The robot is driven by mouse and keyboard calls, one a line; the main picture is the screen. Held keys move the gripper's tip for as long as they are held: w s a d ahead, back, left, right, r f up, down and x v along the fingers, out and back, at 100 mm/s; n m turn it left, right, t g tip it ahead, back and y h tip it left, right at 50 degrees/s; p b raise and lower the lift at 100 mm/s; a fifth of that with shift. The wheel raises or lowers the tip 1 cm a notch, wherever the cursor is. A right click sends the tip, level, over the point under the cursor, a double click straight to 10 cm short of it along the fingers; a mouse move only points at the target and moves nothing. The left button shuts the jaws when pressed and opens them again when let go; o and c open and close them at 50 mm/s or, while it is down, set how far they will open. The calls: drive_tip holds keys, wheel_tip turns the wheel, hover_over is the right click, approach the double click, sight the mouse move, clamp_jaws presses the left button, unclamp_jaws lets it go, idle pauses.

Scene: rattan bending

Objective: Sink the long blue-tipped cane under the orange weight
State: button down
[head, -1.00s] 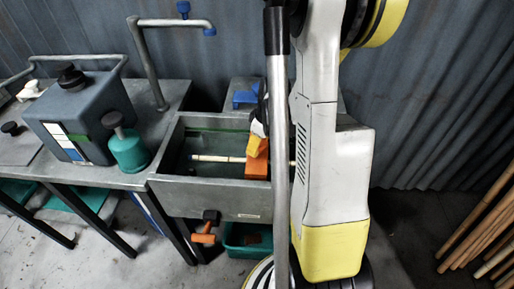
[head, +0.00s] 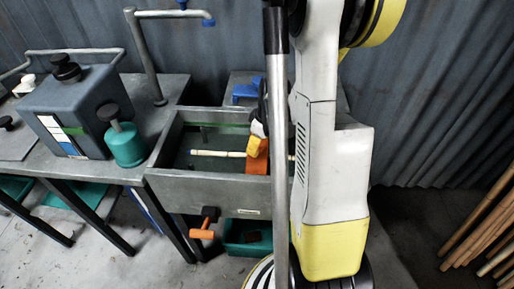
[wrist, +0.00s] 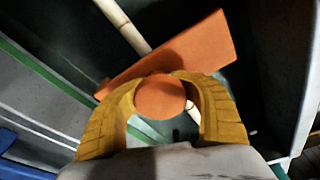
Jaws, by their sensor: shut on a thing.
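The orange weight (head: 256,163) is a block with a round orange knob (wrist: 160,97) on top. My gripper (head: 257,143) has yellow fingers, and in the wrist view (wrist: 160,100) they are closed around the knob. The pale cane (head: 214,153) lies across the inside of the grey trough (head: 205,192) and passes behind the weight. In the wrist view the cane (wrist: 118,22) runs under the weight block (wrist: 205,50) and comes out beyond it. I cannot tell whether the weight touches the cane. No blue tip is clearly visible; my arm hides part of the cane.
A grey box (head: 75,110) and a teal bottle (head: 124,145) stand on the bench to the left. A bent tap pipe (head: 150,60) rises behind. Several canes (head: 480,230) lean at right.

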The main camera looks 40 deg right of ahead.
drive_tip(key=shift+s+b+x, duration=0.2)
drive_tip(key=shift+b+x, duration=0.7)
drive_tip(key=shift+x, duration=0.15)
drive_tip(key=shift+s+b+x, duration=0.25)
drive_tip(key=shift+b+x, duration=0.65)
drive_tip(key=shift+x, duration=0.1)
drive_tip(key=shift+d, duration=0.1)
drive_tip(key=c, duration=0.8)
unclamp_jaws()
drive_tip(key=shift+c, duration=0.2)
drive_tip(key=v, duration=1.2)
drive_tip(key=shift+r, duration=0.1)
